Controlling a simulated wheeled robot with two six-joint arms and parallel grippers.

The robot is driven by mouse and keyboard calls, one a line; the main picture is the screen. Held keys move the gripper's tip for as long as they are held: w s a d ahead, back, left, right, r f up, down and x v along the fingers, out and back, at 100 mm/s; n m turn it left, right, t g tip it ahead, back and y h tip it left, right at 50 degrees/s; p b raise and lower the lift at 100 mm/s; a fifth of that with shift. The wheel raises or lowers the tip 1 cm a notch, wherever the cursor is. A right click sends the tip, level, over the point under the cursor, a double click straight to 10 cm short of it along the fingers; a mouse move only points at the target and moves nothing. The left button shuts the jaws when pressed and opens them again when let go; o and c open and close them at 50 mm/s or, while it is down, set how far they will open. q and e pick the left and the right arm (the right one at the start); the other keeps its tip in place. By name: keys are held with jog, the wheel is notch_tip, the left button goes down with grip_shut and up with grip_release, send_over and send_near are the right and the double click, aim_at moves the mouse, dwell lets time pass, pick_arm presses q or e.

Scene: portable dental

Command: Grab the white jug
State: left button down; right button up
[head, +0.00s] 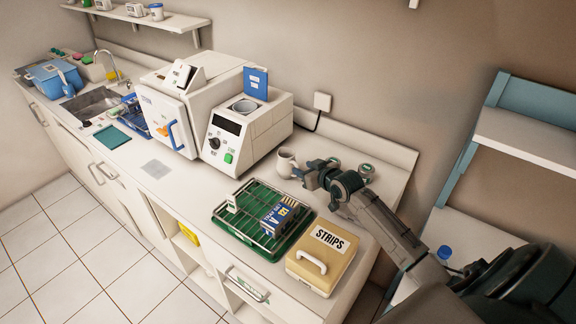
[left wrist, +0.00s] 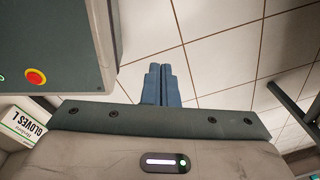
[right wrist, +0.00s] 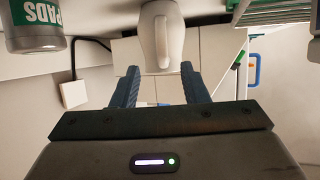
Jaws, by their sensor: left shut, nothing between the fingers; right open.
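The white jug (head: 287,162) stands upright on the counter, right of the white machine with the dark display. My right gripper (head: 304,172) is beside the jug in the head view. In the right wrist view my right gripper (right wrist: 160,76) is open, with its two blue fingers apart and the jug beyond and between their tips. My left gripper (left wrist: 162,70) is shut and empty, with tiled floor beyond it; it is not in the head view.
A green tray with a wire rack (head: 222,213) and a beige STRIPS box (head: 300,270) lie in front of the jug. Jars (head: 366,169) stand right of it, behind my right gripper. A PADS container (right wrist: 36,28) shows in the right wrist view. The machine (head: 262,132) stands close left.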

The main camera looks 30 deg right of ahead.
aim_at(298, 167)
jog(key=x, duration=0.2)
jog(key=p+x, duration=0.1)
jog(key=x, duration=0.1)
jog(key=shift+a+r+p, duration=0.1)
jog(key=shift+a+p, duration=0.15)
jog(key=shift+p, duration=0.05)
jog(key=shift+w, duration=0.25)
jog(key=shift+f, duration=0.25)
pick_arm(q)
jog(key=shift+w+d+r, duration=0.3)
jog(key=shift+r, duration=0.2)
jog(key=shift+w+d+r, duration=0.25)
jog(key=shift+r, duration=0.25)
pick_arm(e)
jog(key=shift+d, duration=0.1)
jog(key=c, duration=0.7)
pick_arm(q)
jog(key=shift+s+a, duration=0.1)
jog(key=shift+a, duration=0.1)
pick_arm(e)
jog(key=shift+r, duration=0.1)
grip_shut()
